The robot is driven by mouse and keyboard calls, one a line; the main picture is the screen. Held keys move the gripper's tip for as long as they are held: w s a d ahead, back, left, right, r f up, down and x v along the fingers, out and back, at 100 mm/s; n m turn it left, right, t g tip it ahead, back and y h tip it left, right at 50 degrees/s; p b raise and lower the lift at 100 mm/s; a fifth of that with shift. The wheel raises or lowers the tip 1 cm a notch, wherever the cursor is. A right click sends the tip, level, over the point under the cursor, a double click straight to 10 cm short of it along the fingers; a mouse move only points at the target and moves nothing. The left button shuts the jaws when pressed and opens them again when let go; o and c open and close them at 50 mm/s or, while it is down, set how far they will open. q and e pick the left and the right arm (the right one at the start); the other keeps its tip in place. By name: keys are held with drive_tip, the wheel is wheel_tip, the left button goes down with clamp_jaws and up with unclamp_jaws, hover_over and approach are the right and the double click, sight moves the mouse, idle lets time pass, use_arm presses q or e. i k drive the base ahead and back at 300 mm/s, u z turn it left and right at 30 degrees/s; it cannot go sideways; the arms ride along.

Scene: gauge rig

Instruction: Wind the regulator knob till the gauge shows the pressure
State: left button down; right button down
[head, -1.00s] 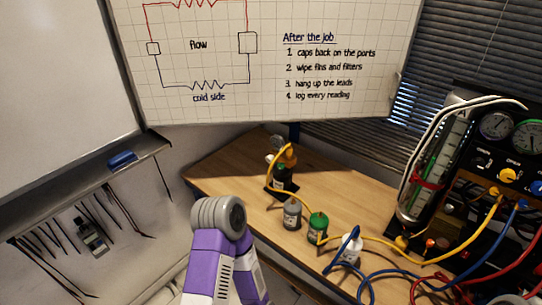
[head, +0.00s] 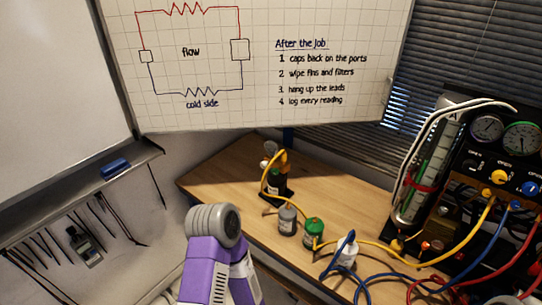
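At the right edge stands a dark gauge panel with two round dials, a grey-faced gauge (head: 487,128) and a green-faced gauge (head: 521,138). Their needles are too small to read. Below them sit a yellow knob (head: 499,176) and a blue knob (head: 530,188); I cannot tell which knob, if any, is the regulator knob. Neither of my grippers shows. Only a purple and grey part of one of my arms stands at the bottom middle, well left of the panel.
A whiteboard (head: 340,100) hangs behind. Bare bench lies at its left.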

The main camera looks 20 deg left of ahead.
sight(263, 164)
drive_tip(key=z, duration=0.5)
drive_tip(key=k, duration=1.2)
drive_tip(key=u, duration=0.6)
drive_tip(key=i, duration=0.85)
drive_tip(key=u, duration=0.55)
drive_tip(key=i, duration=0.5)
drive_tip(key=z, duration=0.1)
